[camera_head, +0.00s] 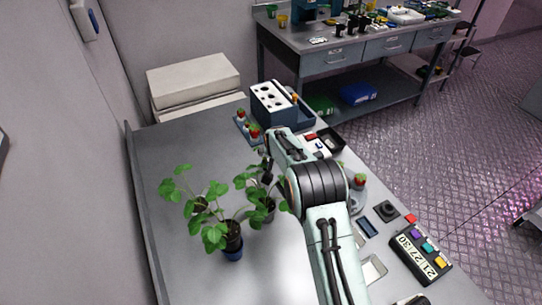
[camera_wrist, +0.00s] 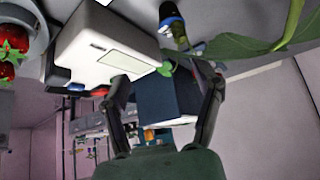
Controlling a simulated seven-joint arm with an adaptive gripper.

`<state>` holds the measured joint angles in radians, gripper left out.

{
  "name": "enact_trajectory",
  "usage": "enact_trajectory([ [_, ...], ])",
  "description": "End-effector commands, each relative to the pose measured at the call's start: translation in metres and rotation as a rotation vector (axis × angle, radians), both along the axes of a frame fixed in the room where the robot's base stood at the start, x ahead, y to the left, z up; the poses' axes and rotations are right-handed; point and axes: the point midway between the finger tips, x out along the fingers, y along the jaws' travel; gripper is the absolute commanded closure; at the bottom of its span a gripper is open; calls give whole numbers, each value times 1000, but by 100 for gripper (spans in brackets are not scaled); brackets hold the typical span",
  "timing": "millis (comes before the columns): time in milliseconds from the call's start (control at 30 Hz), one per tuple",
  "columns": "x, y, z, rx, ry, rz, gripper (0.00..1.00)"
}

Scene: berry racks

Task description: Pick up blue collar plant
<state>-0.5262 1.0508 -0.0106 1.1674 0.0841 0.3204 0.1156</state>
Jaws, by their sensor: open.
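A leafy green plant in a dark pot with a blue collar (camera_head: 232,252) stands on the grey table, left of my arm in the head view. A second leafy plant in a greyish pot (camera_head: 262,215) stands just behind and to its right, closer to my gripper (camera_head: 267,172). My gripper hangs above the table by the second plant's leaves, apart from the blue-collar pot. In the wrist view my gripper (camera_wrist: 166,85) is open, its two fingers wide apart with nothing held. A large green leaf (camera_wrist: 270,45) crosses the upper right there.
A dark blue rack with a white holed top (camera_head: 272,103) stands at the table's back, strawberries beside it. A white device (camera_wrist: 110,50) fills the wrist view's upper left. A date display (camera_head: 420,257) lies at the right edge.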

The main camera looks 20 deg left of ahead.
Motion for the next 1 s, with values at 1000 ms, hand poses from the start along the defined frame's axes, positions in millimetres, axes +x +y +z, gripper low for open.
enact_trajectory([
  [1000, 18, 28, -79, -19, 33, 34, 35],
])
